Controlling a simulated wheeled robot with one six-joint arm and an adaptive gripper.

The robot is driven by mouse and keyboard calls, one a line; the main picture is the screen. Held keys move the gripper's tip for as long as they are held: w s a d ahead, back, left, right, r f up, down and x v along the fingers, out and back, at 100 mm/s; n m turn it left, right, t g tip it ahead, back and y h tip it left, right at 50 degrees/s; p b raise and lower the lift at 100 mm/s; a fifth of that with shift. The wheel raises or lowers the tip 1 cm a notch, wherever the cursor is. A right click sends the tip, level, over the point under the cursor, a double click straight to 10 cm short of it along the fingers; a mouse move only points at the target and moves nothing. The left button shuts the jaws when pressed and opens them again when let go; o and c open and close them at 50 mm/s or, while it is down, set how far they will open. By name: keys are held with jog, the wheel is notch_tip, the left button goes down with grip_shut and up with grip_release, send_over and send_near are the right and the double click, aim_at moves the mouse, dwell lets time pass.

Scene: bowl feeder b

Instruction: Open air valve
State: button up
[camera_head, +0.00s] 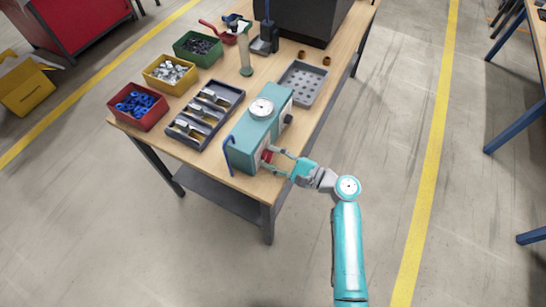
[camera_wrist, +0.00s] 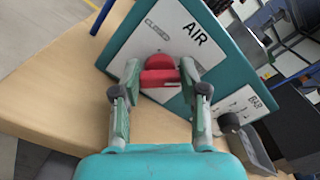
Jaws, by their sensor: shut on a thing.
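The air valve is a red knob (camera_wrist: 160,73) on the white panel labelled AIR (camera_wrist: 180,40) of a teal box (camera_head: 257,137). The red knob also shows in the head view (camera_head: 266,156), partly covered by the fingers. My gripper (camera_wrist: 160,84) reaches the panel from the front and is shut on the red knob, one finger on each side of its bar. The bar lies about level across the wrist view. A round white gauge (camera_head: 261,107) sits on top of the box.
A black knob (camera_wrist: 229,123) on the BAR panel stands right of my gripper. A blue bar (camera_head: 228,157) runs along the box's left edge. A grey tray (camera_head: 241,88) with compartments, a perforated tray (camera_head: 318,72) and several bins share the wooden table (camera_head: 160,135).

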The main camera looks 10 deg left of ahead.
jog(key=shift+f, duration=0.1)
jog(key=o, duration=1.1)
jog(key=shift+o, duration=0.2)
jog(key=v, duration=1.2)
